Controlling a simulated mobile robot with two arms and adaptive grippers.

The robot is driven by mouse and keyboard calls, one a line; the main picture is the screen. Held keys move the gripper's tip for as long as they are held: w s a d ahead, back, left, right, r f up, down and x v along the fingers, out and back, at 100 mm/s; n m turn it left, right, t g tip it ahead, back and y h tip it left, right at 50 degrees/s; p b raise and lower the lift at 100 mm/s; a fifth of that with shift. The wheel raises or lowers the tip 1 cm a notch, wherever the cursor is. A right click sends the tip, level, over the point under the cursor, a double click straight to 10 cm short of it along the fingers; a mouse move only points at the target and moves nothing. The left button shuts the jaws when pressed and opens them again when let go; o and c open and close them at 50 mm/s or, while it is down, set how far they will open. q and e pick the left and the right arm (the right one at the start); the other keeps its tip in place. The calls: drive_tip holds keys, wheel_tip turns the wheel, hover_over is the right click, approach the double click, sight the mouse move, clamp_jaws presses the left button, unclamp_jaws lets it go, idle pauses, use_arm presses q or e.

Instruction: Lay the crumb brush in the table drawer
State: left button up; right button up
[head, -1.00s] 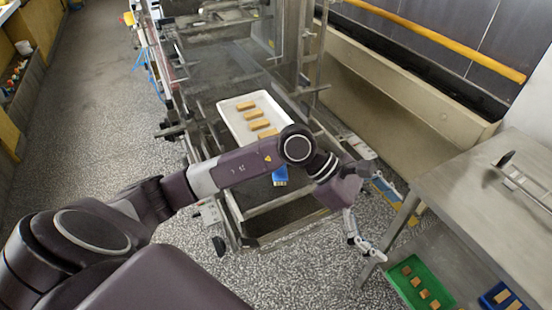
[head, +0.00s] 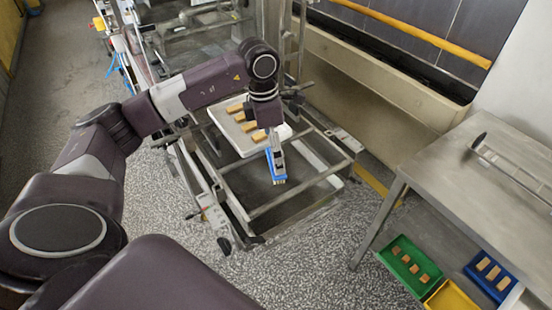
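The crumb brush (head: 278,168) shows in the head view as a blue block with pale bristles at its lower end. It is over the open metal frame, just below the front edge of the white tray. My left gripper (head: 274,147) points down directly at the brush's upper end and overlaps it. Its fingers are small and partly merged with the brush, so I cannot tell whether they are closed on it. The steel table (head: 440,180) stands at the right; I cannot make out an open drawer in it. My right gripper is out of view.
The white tray (head: 222,122) holds several tan bars on the machine frame (head: 262,211). A long metal fitting with a dark round end (head: 477,141) is on the table. Green (head: 392,262), yellow (head: 452,297) and blue (head: 478,262) bins sit low beneath it. Speckled floor lies between.

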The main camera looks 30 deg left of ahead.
use_arm(q)
drive_tip(key=shift+w+d+f+p, duration=0.1)
drive_tip(key=shift+f+p, duration=0.05)
drive_tip(key=shift+f, duration=0.6)
drive_tip(key=shift+w+d+f+p, duration=0.1)
drive_tip(key=shift+f+p, duration=0.05)
drive_tip(key=shift+f, duration=0.55)
drive_tip(key=shift+c, duration=0.4)
